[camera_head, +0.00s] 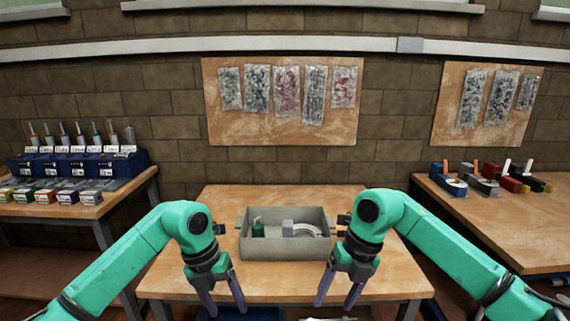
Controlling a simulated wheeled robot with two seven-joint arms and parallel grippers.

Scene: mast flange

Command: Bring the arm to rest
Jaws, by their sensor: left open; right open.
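My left arm is green and comes in from the left, bent at the elbow. My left gripper (224,309) points down near the front of the wooden table (190,252), its purple-grey fingers spread open with nothing between them. My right arm comes in from the right in a similar bent pose. My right gripper (334,305) also points down near the table's front edge, open and empty. A grey bin (262,249) sits on the table between and behind the grippers. It holds a green item (258,227) and a pale curved part (305,230).
A left side table (95,207) carries blue racks and several small boxes. A right side table (490,215) carries several red and dark devices. Boards with bagged items hang on the brick wall. The table around the bin looks clear. Something blue shows below the front edge.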

